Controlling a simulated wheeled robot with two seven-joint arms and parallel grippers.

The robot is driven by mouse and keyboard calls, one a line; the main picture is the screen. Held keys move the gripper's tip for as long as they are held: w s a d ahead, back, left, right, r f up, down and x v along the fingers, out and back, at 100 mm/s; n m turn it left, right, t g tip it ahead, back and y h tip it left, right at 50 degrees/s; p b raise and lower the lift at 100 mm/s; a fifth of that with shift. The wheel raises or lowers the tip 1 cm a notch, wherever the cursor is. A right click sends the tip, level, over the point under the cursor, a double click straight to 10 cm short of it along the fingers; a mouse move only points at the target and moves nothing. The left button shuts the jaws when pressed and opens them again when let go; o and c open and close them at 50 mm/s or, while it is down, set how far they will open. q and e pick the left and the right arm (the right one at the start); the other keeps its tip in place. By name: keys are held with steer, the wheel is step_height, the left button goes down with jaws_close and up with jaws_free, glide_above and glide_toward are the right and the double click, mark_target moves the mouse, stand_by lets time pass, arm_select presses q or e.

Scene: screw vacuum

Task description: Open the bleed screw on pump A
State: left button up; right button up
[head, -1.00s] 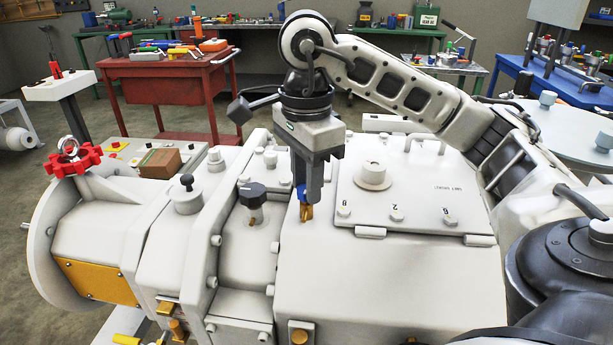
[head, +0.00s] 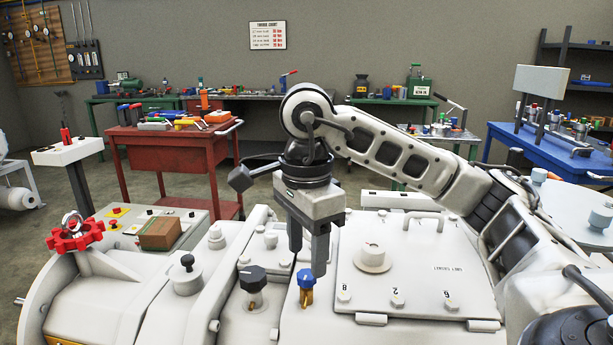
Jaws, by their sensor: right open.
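A blue knob (head: 305,279) on a brass-coloured stem stands upright on the pale machine casing (head: 300,320) in the lower middle. A similar black knob (head: 252,281) stands to its left. No label shows which is the bleed screw. My right gripper (head: 308,262) points down, its two fingers apart and empty. Its fingertips are over and around the blue knob's top; the front finger overlaps the knob's right edge in the picture. I cannot tell whether they touch. My left gripper is not in view.
A bolted cover plate (head: 415,285) with a handle lies right of the blue knob. A red handwheel (head: 75,235) and a small cardboard box (head: 160,233) are at left. A red tool cart (head: 170,155) stands behind. Open floor shows at far left.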

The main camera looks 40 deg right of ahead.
mark_target(307, 274)
arm_select(q)
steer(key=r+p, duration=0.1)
steer(key=p, duration=0.2)
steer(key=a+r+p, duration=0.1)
steer(key=p, duration=0.2)
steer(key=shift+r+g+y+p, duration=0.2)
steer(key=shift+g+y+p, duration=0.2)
arm_select(e)
step_height(307, 274, up, 13)
steer(key=shift+f, duration=0.15)
